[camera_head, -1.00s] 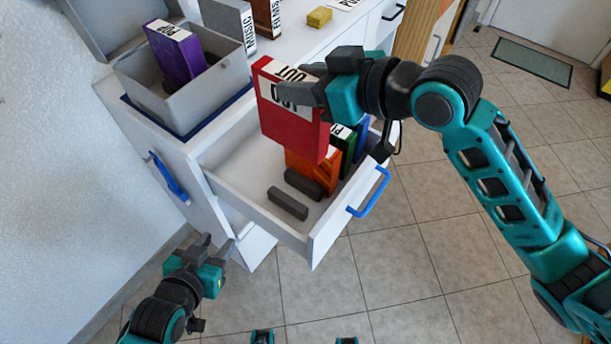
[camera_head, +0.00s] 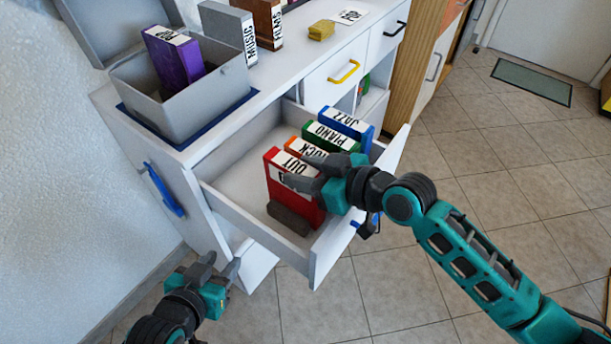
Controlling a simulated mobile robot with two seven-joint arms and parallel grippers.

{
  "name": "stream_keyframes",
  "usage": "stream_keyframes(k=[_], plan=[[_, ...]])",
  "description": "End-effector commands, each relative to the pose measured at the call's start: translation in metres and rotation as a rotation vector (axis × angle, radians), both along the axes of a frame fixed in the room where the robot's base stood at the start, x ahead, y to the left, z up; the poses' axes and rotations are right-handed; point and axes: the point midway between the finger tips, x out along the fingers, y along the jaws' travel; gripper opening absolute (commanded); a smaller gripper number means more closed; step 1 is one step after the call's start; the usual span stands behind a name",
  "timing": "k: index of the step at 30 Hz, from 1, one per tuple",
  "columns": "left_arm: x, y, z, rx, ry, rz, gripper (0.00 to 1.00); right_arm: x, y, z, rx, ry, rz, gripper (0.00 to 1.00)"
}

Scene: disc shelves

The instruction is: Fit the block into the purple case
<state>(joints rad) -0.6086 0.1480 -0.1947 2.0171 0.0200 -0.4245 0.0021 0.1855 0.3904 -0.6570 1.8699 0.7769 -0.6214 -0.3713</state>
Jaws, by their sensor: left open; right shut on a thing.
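The purple case (camera_head: 173,62) stands tilted in an open grey box (camera_head: 205,112) on the cabinet top, its label facing up. My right gripper (camera_head: 303,176) is shut on a red case (camera_head: 283,192) marked OUT, low in the open drawer (camera_head: 228,192), in front of the orange case (camera_head: 294,142). I cannot tell if the red case rests on the drawer floor. A dark grey block (camera_head: 289,218) lies in front of it. A small yellow block (camera_head: 321,30) lies on the cabinet top. My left gripper (camera_head: 224,269) is open and empty, below and left of the drawer.
Green (camera_head: 318,126) and blue (camera_head: 345,122) cases stand behind the orange one in the drawer. Grey (camera_head: 228,30) and brown (camera_head: 268,22) cases stand on the cabinet top. The yellow-handled drawer (camera_head: 335,78) is shut. The drawer's left part and the tiled floor are clear.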

Motion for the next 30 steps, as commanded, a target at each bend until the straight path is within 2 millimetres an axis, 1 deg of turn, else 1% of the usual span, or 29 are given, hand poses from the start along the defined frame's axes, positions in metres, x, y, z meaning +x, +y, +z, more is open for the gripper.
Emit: stream_keyframes(k=[1,2,8,13,14,16,23,26,30], plan=[[0.001,-0.001,-0.002,-0.002,-0.001,-0.002,0.43,0.000,0.000,-0.008,0.000,0.000,-0.001,0.00],[0.001,-0.002,-0.001,-0.002,-0.002,-0.005,0.43,0.000,0.000,-0.009,0.000,0.000,-0.001,0.00],[0.003,-0.005,0.006,-0.007,-0.012,-0.009,0.43,0.000,0.000,-0.008,0.001,-0.002,-0.001,0.00],[0.004,-0.005,0.003,-0.008,-0.012,-0.009,0.43,0.000,0.000,-0.012,0.000,-0.002,-0.001,0.00],[0.004,-0.005,0.004,-0.008,-0.011,-0.009,0.43,0.000,0.000,-0.011,0.000,-0.002,-0.001,0.42],[0.004,-0.005,0.004,-0.007,-0.010,-0.009,0.43,0.000,0.000,-0.011,0.000,-0.002,-0.001,0.49],[0.004,-0.003,0.003,-0.006,-0.010,-0.006,0.43,0.000,0.000,-0.010,0.000,-0.002,-0.001,0.50],[0.004,-0.002,0.006,-0.004,-0.010,-0.005,0.43,0.000,0.000,-0.006,0.001,-0.001,-0.001,0.50],[0.004,0.000,0.006,0.000,-0.012,-0.001,0.43,-0.009,-0.014,-0.001,-0.003,-0.001,-0.001,0.50]])
